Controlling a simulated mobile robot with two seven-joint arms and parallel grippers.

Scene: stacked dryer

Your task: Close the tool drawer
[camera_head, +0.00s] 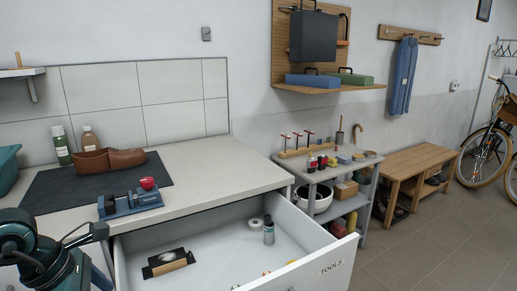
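The tool drawer (322,268), with "TOOLS" on its white front, is pulled out from under the worktop (205,168). Inside it are a dark flat tool with a wooden strip (168,262), a white roll (254,225) and a small grey can (268,232). Small coloured bits lie near its front edge. The lower part of the drawer is cut off by the picture edge. My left arm comes in at the lower left, beside the drawer's left side and apart from the drawer front. My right gripper is not in view.
A grey tool cart (325,172) stands right of the drawer, with a wooden bench (418,162) beyond. The floor (430,240) at the right is clear.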

